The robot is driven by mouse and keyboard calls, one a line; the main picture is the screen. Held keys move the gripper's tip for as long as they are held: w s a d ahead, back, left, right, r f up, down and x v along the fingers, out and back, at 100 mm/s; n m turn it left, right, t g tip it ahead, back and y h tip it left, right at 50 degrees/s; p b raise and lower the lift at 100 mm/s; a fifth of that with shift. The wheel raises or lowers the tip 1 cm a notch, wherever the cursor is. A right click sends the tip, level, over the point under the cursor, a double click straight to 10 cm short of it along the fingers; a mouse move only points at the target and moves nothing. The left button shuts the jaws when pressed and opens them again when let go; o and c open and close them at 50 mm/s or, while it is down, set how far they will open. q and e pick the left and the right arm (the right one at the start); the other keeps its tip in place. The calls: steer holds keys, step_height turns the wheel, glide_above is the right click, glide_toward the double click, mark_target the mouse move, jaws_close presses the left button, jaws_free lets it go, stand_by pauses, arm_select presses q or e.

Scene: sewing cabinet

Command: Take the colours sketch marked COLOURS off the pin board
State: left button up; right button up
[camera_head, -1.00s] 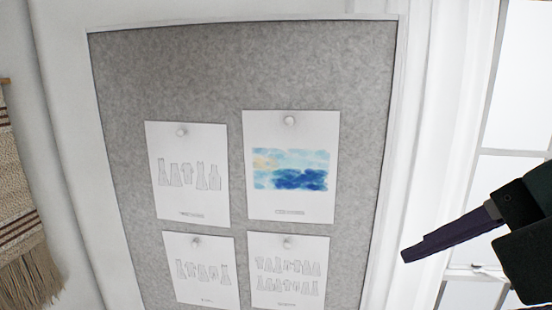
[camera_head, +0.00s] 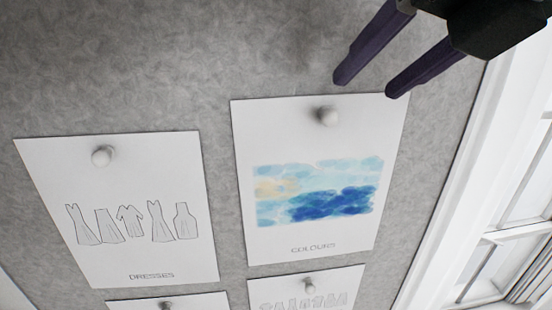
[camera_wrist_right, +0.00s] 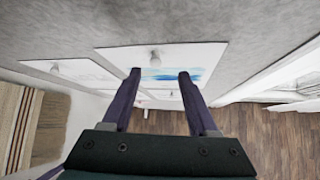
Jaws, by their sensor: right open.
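The colours sketch (camera_head: 300,222), a white sheet with a blue and yellow watercolour marked COLOURS, hangs on the grey pin board (camera_head: 225,60). A round white pin (camera_head: 327,116) sits at its top middle. My right gripper (camera_head: 362,88) is open and empty, its two dark fingers apart near the sheet's upper right edge in the head view. In the right wrist view the sketch (camera_wrist_right: 203,56) lies beyond the open fingers (camera_wrist_right: 160,72), and its pin (camera_wrist_right: 155,58) shows between and above the tips. I cannot tell whether the fingers touch anything. My left gripper is not in view.
The DRESSES sheet (camera_head: 120,205) hangs to the left with its own pin. Two more pinned sheets (camera_head: 305,290) hang below, partly cut off. A window (camera_head: 500,240) is at the right. The wrist view shows a woven hanging (camera_wrist_right: 20,120) and wooden floor (camera_wrist_right: 260,135).

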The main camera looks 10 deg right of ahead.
mark_target(334, 114)
steer(key=x, duration=0.4)
steer(key=a+x, duration=0.1)
steer(key=x, duration=0.1)
steer(key=shift+f, duration=0.5)
steer(key=shift+c, duration=0.4)
jaws_close()
